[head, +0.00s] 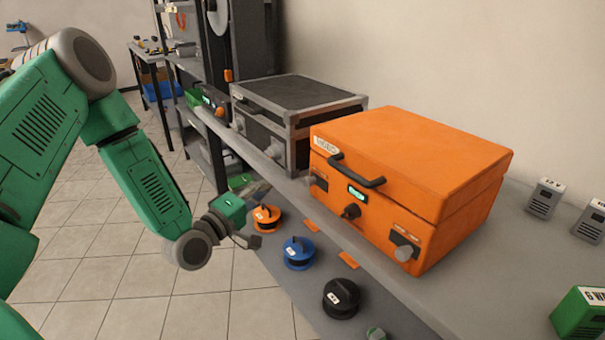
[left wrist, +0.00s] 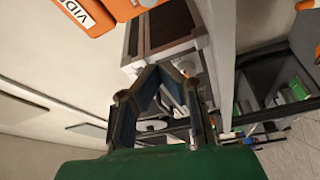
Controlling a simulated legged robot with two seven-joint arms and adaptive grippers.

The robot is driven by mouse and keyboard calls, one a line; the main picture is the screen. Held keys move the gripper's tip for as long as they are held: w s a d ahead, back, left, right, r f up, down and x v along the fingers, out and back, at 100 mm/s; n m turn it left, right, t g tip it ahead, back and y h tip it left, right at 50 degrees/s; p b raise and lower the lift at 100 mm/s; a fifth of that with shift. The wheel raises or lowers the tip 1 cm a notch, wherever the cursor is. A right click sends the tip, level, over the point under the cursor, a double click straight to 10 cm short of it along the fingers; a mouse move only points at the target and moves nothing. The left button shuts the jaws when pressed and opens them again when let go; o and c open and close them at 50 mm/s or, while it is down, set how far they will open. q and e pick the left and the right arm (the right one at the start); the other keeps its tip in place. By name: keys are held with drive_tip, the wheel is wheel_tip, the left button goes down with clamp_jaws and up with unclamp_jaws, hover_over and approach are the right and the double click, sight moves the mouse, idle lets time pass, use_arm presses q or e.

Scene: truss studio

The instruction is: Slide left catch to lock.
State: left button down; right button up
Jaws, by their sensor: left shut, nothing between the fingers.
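The orange case (head: 400,170) sits shut on the shelf, with a black handle (head: 357,174) and a dark central knob (head: 351,211) on its front. Its left catch (head: 318,181) is at the front's left end, and its right catch (head: 404,249) is at the right end. My left gripper (head: 262,191) is shut and empty, in front of the shelf edge, left of and apart from the left catch. In the left wrist view its fingers (left wrist: 163,73) meet at the tips, and part of the orange case (left wrist: 125,8) shows at the top. My right gripper is out of view.
A grey-black case (head: 300,105) stands left of the orange case. Orange, blue and black round reels (head: 298,252) lie on a lower shelf. Small grey boxes (head: 544,198) and a green box (head: 580,314) are at the right. The tiled floor (head: 100,240) is clear.

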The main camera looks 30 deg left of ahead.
sight(308, 184)
use_arm(q)
drive_tip(key=w+d+b, duration=0.1)
drive_tip(key=w+d, duration=0.3)
drive_tip(key=w, duration=0.4)
drive_tip(key=shift+w+f, duration=0.15)
drive_tip(key=shift+w, duration=0.15)
idle(0.3)
drive_tip(key=d, duration=0.1)
drive_tip(key=s+d, duration=0.1)
drive_tip(key=d, duration=0.1)
drive_tip(key=shift+s+d+b, duration=0.25)
drive_tip(key=shift+b, duration=0.05)
